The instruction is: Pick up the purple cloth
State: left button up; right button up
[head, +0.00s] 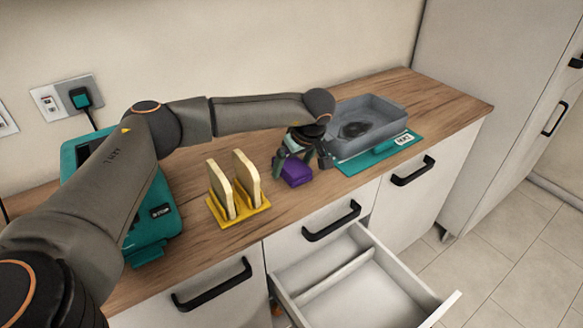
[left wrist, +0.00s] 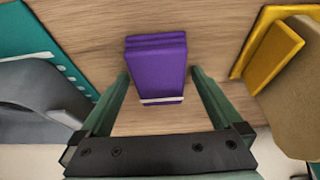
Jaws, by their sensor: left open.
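The purple cloth (head: 295,171) lies folded on the wooden counter, between the yellow rack and the teal mat. My left gripper (head: 302,158) is just above and around it, pointing down. In the left wrist view the cloth (left wrist: 157,68) shows between the two green fingers of my open left gripper (left wrist: 157,75), with a pale band along its near edge. The fingers stand on either side of it, with counter visible between each finger and the cloth. My right gripper is not in view.
A yellow rack (head: 241,210) holding upright boards stands left of the cloth. A grey basin (head: 366,122) sits on the teal mat (head: 379,155) to the right. A teal appliance (head: 152,235) is at the left. An open drawer (head: 362,292) juts out below the counter.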

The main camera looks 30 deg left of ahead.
aim_at(291, 161)
pick_arm(q)
jog(key=c, duration=1.2)
jog(key=shift+c, duration=0.2)
jog(key=shift+r, duration=0.6)
jog(key=r, duration=0.3)
jog(key=shift+w+d, duration=0.1)
jog(key=shift+d, duration=0.15)
jog(key=d+r, duration=0.9)
jog(key=d, duration=0.4)
jog(key=shift+s+d+r, duration=0.15)
jog(key=shift+s+d, duration=0.1)
jog(key=shift+s, duration=0.2)
